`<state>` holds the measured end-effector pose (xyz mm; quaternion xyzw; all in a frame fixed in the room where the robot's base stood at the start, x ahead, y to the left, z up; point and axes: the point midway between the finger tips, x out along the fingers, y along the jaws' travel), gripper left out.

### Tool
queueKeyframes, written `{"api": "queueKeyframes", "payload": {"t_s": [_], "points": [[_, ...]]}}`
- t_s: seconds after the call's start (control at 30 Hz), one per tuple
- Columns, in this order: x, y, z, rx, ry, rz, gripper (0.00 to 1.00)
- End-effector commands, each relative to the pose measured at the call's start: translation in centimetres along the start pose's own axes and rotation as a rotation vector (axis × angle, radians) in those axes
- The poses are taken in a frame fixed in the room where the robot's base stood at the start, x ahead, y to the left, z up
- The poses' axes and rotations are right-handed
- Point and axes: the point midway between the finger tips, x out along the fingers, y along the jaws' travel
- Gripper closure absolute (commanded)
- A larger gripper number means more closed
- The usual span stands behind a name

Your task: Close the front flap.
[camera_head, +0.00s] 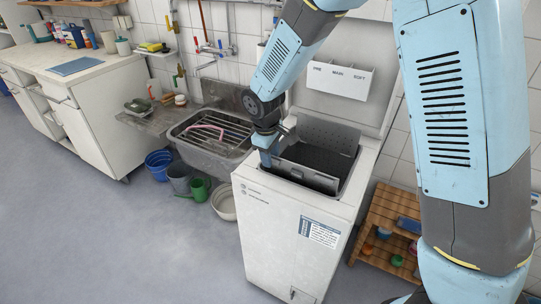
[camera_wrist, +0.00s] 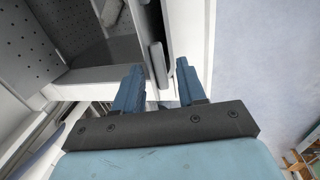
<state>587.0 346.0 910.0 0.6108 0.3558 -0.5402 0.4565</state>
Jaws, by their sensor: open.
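The white top-loading washing machine (camera_head: 295,235) stands with its lid up and its drum opening uncovered. The front flap (camera_head: 307,175) is a grey metal panel standing open along the front side of the opening. A perforated grey panel (camera_head: 328,134) rises at the back of the opening. My gripper (camera_head: 265,158) is over the left end of the opening, pointing down. In the wrist view, its two blue fingers (camera_wrist: 158,85) are apart, with a grey edge piece (camera_wrist: 158,64) lying between and beyond them. I cannot tell whether they touch it.
A white three-pocket holder (camera_head: 340,80) is on the raised lid. A sink (camera_head: 208,135) with a rack is left of the machine, with buckets (camera_head: 179,178) and a green watering can (camera_head: 198,190) below. A wooden shelf (camera_head: 378,240) stands right. The floor (camera_head: 130,230) ahead is clear.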

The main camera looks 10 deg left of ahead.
Motion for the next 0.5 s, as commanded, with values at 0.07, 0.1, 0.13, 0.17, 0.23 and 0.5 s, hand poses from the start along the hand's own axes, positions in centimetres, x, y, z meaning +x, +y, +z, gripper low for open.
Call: {"api": "queueKeyframes", "payload": {"t_s": [0.07,0.1,0.13,0.17,0.23,0.5], "points": [[0.35,-0.02,0.0,0.0,0.0,0.0,0.6],[0.43,-0.01,-0.01,0.0,0.0,0.0,0.6],[0.46,-0.01,-0.01,0.0,0.0,0.0,0.6],[0.48,-0.01,-0.01,0.0,0.001,0.0,0.6],[0.48,0.0,-0.01,0.0,0.001,0.0,0.6],[0.45,0.01,0.0,0.0,0.0,0.0,0.73]]}}
